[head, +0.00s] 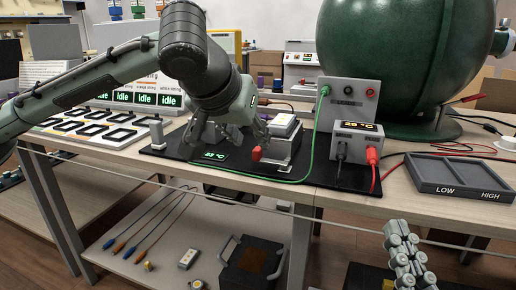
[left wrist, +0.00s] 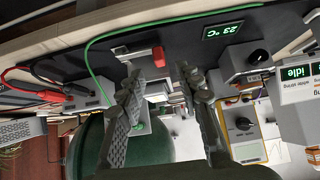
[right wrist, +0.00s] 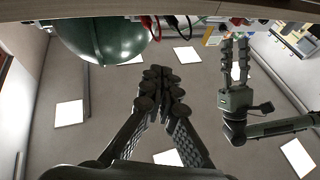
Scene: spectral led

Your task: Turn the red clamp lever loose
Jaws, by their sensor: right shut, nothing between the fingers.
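The red clamp lever (head: 257,154) sits at the front left of a small grey and white clamp block (head: 283,145) on the black mat. It also shows in the left wrist view (left wrist: 158,55), with the grey block beside it. My left gripper (head: 228,138) is open and empty above the mat, its fingers pointing down. The lever lies near its right finger; I cannot tell whether they touch. In the left wrist view the two fingers (left wrist: 158,82) are well apart. My right gripper (head: 402,250) is shut and empty in front of the table, low at the right; its fingers meet in the right wrist view (right wrist: 158,85).
A green cable (head: 309,160) runs around the clamp block to a grey socket box (head: 349,100). A temperature box (head: 358,142) with black and red plugs stands to its right. A large green sphere (head: 400,50) is behind. A LOW/HIGH tray (head: 455,190) lies at the right.

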